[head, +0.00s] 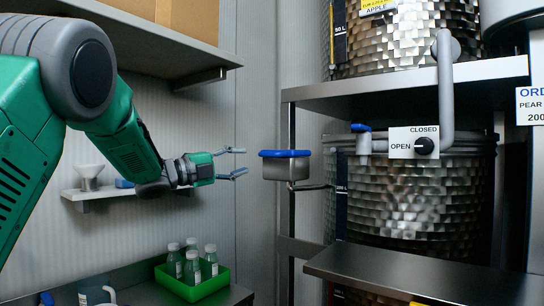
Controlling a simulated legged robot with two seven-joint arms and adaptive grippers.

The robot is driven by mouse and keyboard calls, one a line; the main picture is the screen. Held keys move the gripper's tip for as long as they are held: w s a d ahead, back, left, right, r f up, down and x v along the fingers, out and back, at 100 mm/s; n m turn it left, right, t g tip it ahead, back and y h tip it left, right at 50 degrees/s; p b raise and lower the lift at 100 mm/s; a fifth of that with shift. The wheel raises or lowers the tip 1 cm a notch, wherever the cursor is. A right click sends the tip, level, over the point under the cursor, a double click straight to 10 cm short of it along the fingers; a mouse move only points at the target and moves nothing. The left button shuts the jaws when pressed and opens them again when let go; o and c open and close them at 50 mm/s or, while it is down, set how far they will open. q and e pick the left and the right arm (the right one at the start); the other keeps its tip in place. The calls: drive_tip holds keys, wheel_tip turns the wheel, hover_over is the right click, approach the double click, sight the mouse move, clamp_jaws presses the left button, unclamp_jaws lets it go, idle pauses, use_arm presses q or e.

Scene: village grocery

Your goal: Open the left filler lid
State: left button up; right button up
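A small steel filler box (287,169) with a blue lid (284,153) is fixed beside the shelf post, left of the large dimpled steel tank (413,200). The blue lid lies flat across the top of the box. My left gripper (243,162) reaches in from the left, its two fingers spread apart with nothing between them. Its fingertips are just left of the box, at about lid height in the picture, with a gap visible. My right gripper is not in view.
A knob sign marked OPEN and CLOSED (413,143) and a grey pipe (445,90) are at the tank. A steel shelf (430,270) juts out below. A green crate (212,284) of capped bottles stands at bottom left. A small wall shelf (95,194) is behind my arm.

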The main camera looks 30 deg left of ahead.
sight(265, 156)
use_arm(q)
drive_tip(key=x, duration=0.4)
drive_tip(key=p+x, duration=0.1)
drive_tip(key=x, duration=0.3)
drive_tip(key=shift+s+d+r, duration=0.1)
drive_tip(key=shift+d+r, duration=0.05)
drive_tip(key=shift+d, duration=0.1)
drive_tip(key=shift+w+a, duration=0.1)
drive_tip(key=shift+w, duration=0.2)
drive_tip(key=shift+w+a, duration=0.1)
drive_tip(key=shift+a, duration=0.2)
drive_tip(key=shift+d, duration=0.65)
clamp_jaws()
